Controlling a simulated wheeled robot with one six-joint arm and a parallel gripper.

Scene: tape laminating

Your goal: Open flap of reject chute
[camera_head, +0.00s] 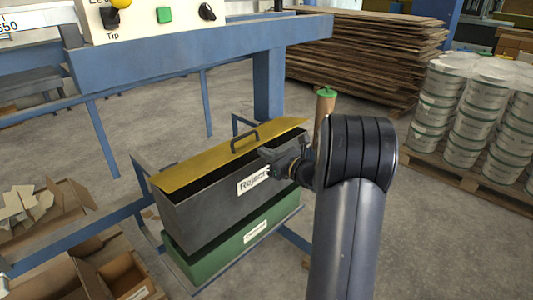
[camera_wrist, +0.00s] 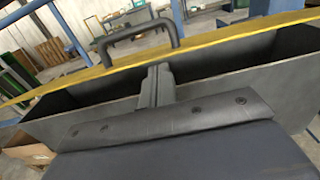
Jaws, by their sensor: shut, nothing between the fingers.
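The reject chute (camera_head: 205,215) is a dark grey bin with a white "Reject" label, in the middle of the head view. Its yellow flap (camera_head: 200,165) is tilted up, leaving a dark gap along the near edge; the flap also shows edge-on in the wrist view (camera_wrist: 225,40). A black handle (camera_head: 244,140) stands on the flap, and it shows in the wrist view (camera_wrist: 137,38). My gripper (camera_head: 272,155) is at the chute's near wall, by the right part of the opening. In the wrist view its fingers (camera_wrist: 157,82) are shut and empty, reaching toward the gap below the flap. Contact is unclear.
A green bin (camera_head: 230,245) with a white label sits under the chute in a blue frame. A blue bench with a control panel (camera_head: 150,15) stands above and behind. Cardboard boxes (camera_head: 100,275) are at the lower left. A brown post with a green top (camera_head: 326,100) stands behind my arm.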

